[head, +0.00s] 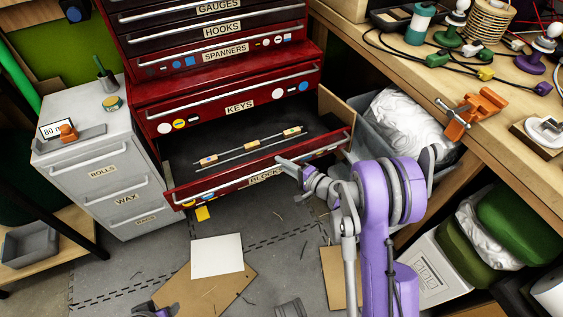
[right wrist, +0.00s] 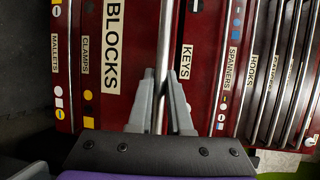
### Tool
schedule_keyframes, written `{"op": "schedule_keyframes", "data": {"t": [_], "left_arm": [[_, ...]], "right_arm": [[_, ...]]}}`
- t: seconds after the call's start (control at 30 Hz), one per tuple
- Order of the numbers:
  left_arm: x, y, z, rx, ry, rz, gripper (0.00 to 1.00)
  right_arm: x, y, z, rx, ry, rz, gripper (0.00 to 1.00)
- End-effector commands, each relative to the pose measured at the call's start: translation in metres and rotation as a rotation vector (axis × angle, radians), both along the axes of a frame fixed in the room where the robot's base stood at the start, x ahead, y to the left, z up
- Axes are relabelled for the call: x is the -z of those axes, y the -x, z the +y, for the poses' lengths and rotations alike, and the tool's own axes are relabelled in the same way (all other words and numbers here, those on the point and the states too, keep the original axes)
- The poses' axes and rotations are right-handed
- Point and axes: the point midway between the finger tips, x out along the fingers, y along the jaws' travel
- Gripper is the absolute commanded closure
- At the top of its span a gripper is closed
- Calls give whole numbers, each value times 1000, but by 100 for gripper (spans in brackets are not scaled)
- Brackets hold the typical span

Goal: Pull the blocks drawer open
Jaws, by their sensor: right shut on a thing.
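The blocks drawer (head: 215,190) is the red drawer pulled out below the keys drawer (head: 200,112), its dark inside showing in the head view. Its label reads BLOCKS in the right wrist view (right wrist: 112,45). My right gripper (head: 288,163) is at the drawer's front, right of its middle. In the right wrist view its fingers (right wrist: 161,75) are shut on the drawer's metal handle (right wrist: 165,40), one on each side of the bar.
A grey cabinet (head: 100,180) stands left of the red chest. A workbench (head: 480,100) runs along the right, with a grey bin (head: 365,90) beneath its edge. Cardboard (head: 215,292) and a white sheet (head: 217,256) lie on the floor before the drawer.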

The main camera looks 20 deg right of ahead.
Motion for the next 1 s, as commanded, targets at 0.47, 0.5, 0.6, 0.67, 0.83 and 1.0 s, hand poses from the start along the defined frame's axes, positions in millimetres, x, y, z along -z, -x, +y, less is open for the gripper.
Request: {"op": "schedule_keyframes", "data": {"t": [0.47,0.5,0.6,0.67,0.83,1.0], "left_arm": [[0,0,0,0,0,0,50],[0,0,0,0,0,0,50],[0,0,0,0,0,0,50],[-1,0,0,0,0,0,50],[-3,0,0,0,0,-1,50],[-6,0,0,0,0,-2,50]], "right_arm": [[0,0,-1,2,-1,-1,70],[0,0,-1,1,-1,0,70],[0,0,-1,1,0,0,70],[-1,2,-2,2,0,0,70],[-5,23,-12,5,1,0,70],[-12,55,-28,6,1,0,70]]}}
